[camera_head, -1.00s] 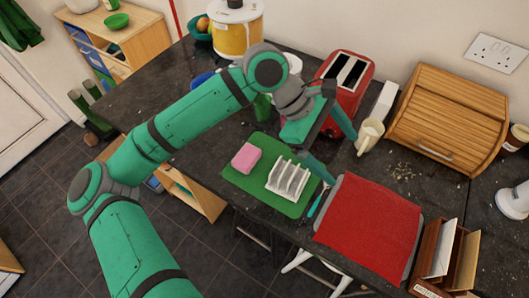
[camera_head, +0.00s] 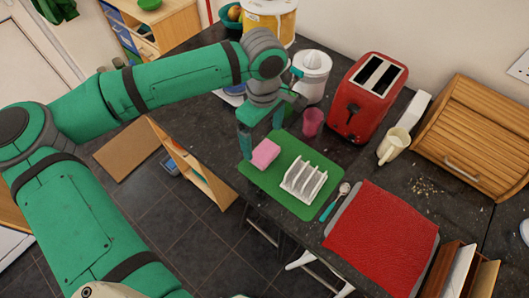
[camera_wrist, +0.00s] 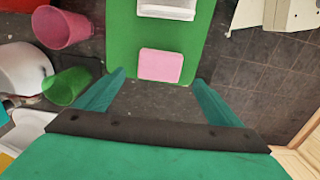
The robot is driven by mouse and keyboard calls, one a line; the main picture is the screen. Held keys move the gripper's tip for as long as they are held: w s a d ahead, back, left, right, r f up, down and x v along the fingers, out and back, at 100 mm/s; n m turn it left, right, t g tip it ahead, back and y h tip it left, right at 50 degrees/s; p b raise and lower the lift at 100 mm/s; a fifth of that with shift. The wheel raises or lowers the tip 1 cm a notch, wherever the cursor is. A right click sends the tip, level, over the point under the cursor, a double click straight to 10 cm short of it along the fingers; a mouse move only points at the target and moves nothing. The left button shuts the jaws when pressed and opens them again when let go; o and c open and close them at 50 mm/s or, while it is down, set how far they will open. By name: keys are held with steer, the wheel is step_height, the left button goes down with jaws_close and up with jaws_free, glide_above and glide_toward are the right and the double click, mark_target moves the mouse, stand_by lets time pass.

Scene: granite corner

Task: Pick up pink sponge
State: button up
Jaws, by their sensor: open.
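The pink sponge (camera_head: 265,153) lies on the green mat (camera_head: 258,178), near its far left end, beside a white rack (camera_head: 303,178). In the wrist view the sponge (camera_wrist: 161,65) lies flat on the mat (camera_wrist: 119,40), just beyond the fingertips and roughly midway between them. My gripper (camera_head: 262,140) is open and empty, with its fingers pointing down near the sponge's far left side. It also shows in the wrist view (camera_wrist: 160,80), its two green fingers spread wider than the sponge. Height above the mat is hard to tell.
A pink cup (camera_head: 312,122), a green cup (camera_wrist: 68,86) and a white juicer (camera_head: 312,75) stand close to my gripper. A red toaster (camera_head: 366,98) stands behind. A spoon (camera_head: 343,190) and red mat (camera_head: 380,238) lie right. The counter's front edge is near the sponge.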

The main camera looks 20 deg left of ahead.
mark_target(265, 151)
steer(key=shift+d+f, duration=0.2)
steer(key=shift+f, duration=2.7)
steer(key=c, duration=1.1)
